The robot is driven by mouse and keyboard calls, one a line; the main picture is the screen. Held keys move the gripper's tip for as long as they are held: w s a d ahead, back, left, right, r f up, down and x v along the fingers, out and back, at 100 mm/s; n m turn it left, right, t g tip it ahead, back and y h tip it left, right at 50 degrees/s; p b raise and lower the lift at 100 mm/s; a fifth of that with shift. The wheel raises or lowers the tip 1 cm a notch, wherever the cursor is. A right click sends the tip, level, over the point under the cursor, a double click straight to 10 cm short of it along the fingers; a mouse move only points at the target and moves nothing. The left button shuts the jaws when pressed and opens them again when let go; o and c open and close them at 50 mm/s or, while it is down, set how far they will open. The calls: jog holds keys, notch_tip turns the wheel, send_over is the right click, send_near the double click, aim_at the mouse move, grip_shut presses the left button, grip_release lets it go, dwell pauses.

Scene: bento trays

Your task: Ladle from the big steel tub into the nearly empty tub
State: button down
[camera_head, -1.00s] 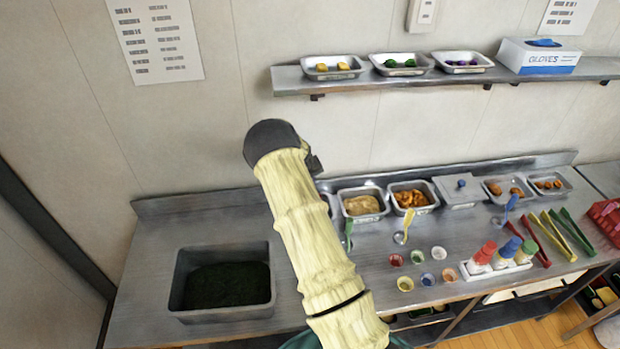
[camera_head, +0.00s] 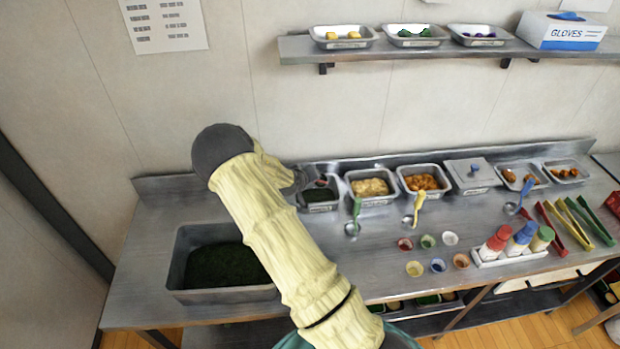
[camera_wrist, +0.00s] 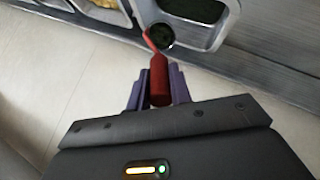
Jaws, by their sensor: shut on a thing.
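The big steel tub (camera_head: 222,295) stands at the left of the counter with dark green food in it. A small steel tub (camera_head: 320,208) stands at the left end of the back row, with a little dark green showing inside. My gripper (camera_wrist: 159,72) has purple fingers shut on the red handle of a ladle (camera_wrist: 160,36). The ladle's round bowl looks dark inside and appears over or at the edge of the small tub, which also shows in the wrist view (camera_wrist: 215,35). I cannot tell the bowl's height or whether it touches the tub.
A tub of pale food (camera_head: 378,201) and a tub of orange food (camera_head: 428,193) stand to the right, beyond a green ladle (camera_head: 353,228) and a yellow ladle (camera_head: 415,210). Bottles in a white rack (camera_head: 510,258) stand farther right. A shelf (camera_head: 390,49) runs above.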

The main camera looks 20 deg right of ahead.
notch_tip(320, 180, down, 5)
jog(key=s+a+t+h+b, duration=0.2)
jog(key=t+h+b, duration=0.1)
jog(key=b, duration=0.6)
jog(key=shift+s+a+b, duration=0.25)
jog(key=shift+a+b, duration=0.05)
jog(key=shift+r, duration=0.1)
jog(key=shift+r+h, duration=0.1)
jog(key=shift+h, duration=0.2)
dwell(0.9)
notch_tip(320, 180, up, 7)
jog(key=p, duration=0.4)
jog(key=shift+p, duration=0.35)
